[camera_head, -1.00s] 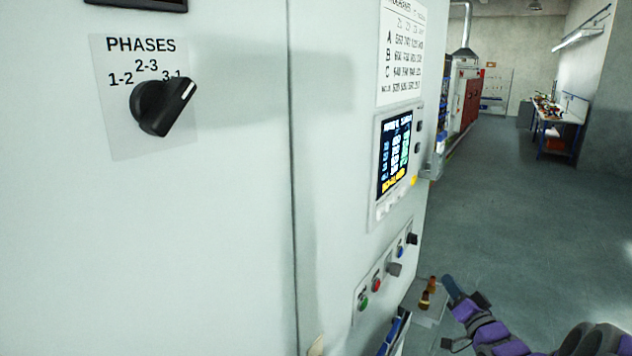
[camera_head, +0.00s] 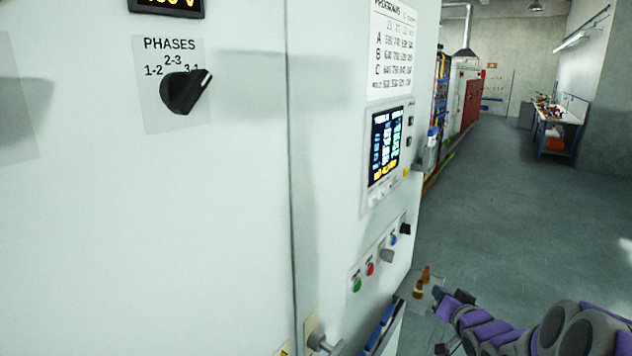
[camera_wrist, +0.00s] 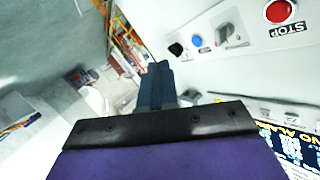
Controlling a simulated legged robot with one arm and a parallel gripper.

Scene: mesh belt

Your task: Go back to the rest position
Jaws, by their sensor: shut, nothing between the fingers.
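My arm, with purple and grey links, shows at the lower right of the head view. My gripper (camera_head: 442,297) is at its far end, small and dark, in front of the cabinet's right side. In the wrist view my gripper (camera_wrist: 156,72) shows its dark blue fingers together, with nothing seen between them. It is apart from the cabinet's panel, which carries a red STOP button (camera_wrist: 279,11) and a blue button (camera_wrist: 196,41).
A pale cabinet (camera_head: 230,230) fills the left, with a black PHASES knob (camera_head: 184,92) and a lit screen (camera_head: 385,147). Small brown-topped items (camera_head: 420,284) stand close by my gripper. Open grey floor (camera_head: 500,220) lies to the right, with a workbench (camera_head: 556,130) far back.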

